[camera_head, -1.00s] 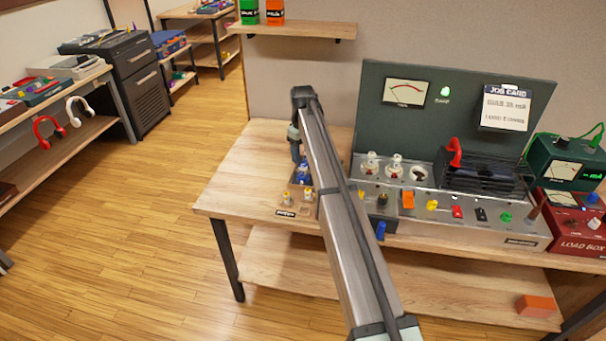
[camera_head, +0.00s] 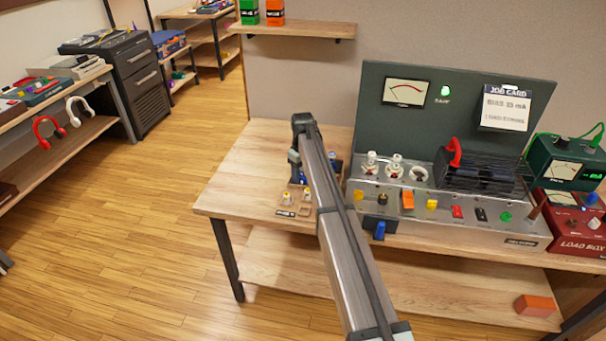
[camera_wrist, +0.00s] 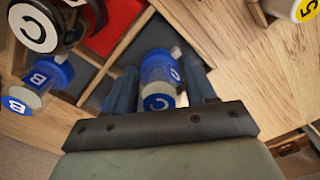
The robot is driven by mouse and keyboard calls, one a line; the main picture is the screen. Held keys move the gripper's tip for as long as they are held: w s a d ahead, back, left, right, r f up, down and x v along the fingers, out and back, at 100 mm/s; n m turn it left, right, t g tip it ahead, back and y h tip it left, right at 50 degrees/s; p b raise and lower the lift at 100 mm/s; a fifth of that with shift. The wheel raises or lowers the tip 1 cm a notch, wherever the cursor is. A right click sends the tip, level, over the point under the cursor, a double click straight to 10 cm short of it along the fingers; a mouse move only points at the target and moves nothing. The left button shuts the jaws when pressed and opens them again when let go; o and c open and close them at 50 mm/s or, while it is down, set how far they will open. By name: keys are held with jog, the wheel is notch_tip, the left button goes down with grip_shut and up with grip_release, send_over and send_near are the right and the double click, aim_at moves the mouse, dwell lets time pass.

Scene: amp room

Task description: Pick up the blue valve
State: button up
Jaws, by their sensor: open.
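A blue-banded glass valve marked C (camera_wrist: 158,76) lies in the wrist view between the two fingers of my gripper (camera_wrist: 160,88). The fingers are open, one on each side of it; I cannot tell whether they touch it. In the head view my gripper (camera_head: 298,163) is low over the left part of the bench, and my arm hides most of the blue valves.
Yellow-topped valves (camera_head: 287,197) stand at the bench's front. Right of my arm is a metal chassis (camera_head: 470,222) with white valves (camera_head: 371,162), an empty-looking socket (camera_head: 418,174) and coloured switches. The bench's left top (camera_head: 250,165) is clear.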

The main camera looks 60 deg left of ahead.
jog(key=c, duration=0.8)
jog(key=shift+r, duration=0.1)
jog(key=shift+c, duration=0.2)
